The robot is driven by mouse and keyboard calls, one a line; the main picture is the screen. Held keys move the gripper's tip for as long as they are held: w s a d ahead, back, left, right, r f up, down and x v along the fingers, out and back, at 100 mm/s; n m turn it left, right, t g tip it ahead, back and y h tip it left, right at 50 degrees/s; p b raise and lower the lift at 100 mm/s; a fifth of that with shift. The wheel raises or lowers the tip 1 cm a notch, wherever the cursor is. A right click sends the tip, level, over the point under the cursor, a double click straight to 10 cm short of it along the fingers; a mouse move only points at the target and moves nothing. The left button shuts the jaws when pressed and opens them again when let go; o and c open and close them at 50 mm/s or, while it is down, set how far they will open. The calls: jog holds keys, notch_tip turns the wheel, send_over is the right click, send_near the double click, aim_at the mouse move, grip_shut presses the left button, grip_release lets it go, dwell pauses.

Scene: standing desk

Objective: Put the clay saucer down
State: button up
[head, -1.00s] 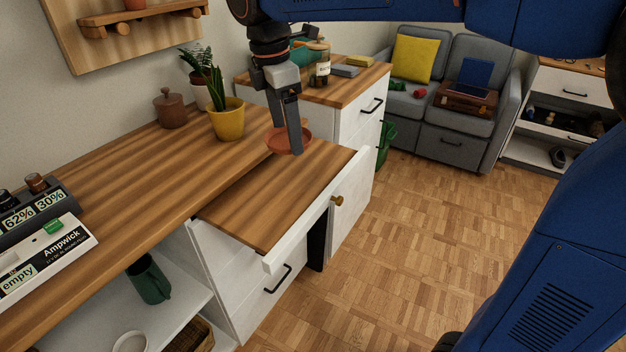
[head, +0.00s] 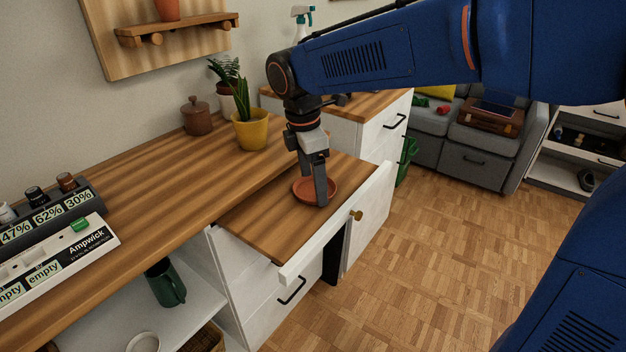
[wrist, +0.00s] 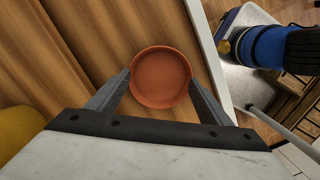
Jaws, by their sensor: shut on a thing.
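The clay saucer (head: 302,190) is a round, shallow, reddish-brown dish. In the head view it is at or just above the pull-out wooden board (head: 262,222); I cannot tell whether it touches the wood. My gripper (head: 319,192) points down over it and is shut on it. In the wrist view the saucer (wrist: 161,77) sits level between the two fingers (wrist: 160,92), one on each side of its rim. Part of the saucer is hidden behind a finger in the head view.
A yellow pot (head: 251,131) with a plant and a brown lidded jar (head: 196,117) stand on the desk behind. A battery charger (head: 62,260) is at the left. The pull-out board is bare in front of the saucer. A white rail (head: 335,225) edges it.

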aim_at(308, 192)
jog(key=o, duration=1.1)
jog(key=shift+f, duration=0.1)
notch_tip(308, 192, up, 12)
jog(key=a, duration=0.1)
jog(key=shift+s+a, duration=0.2)
jog(key=shift+d, duration=0.1)
jog(key=s+d+f+m+t+y, duration=0.1)
jog(key=s+d+f+m, duration=0.3)
jog(key=d, duration=0.4)
jog(key=s+d+f+m+t, duration=0.1)
jog(key=s+d+f+m, duration=0.1)
jog(key=s+d+m, duration=0.5)
jog(key=s+d+f+m+t+y, duration=0.1)
jog(key=s+d+f+m, duration=0.2)
jog(key=d, duration=0.5)
jog(key=s+d+f+m+t, duration=0.1)
jog(key=s+d+f+m, duration=0.4)
jog(key=s+f+m, duration=0.1)
jog(key=shift+f+m+h, duration=0.3)
jog(key=shift+f+m, duration=0.15)
jog(key=shift+m, duration=0.35)
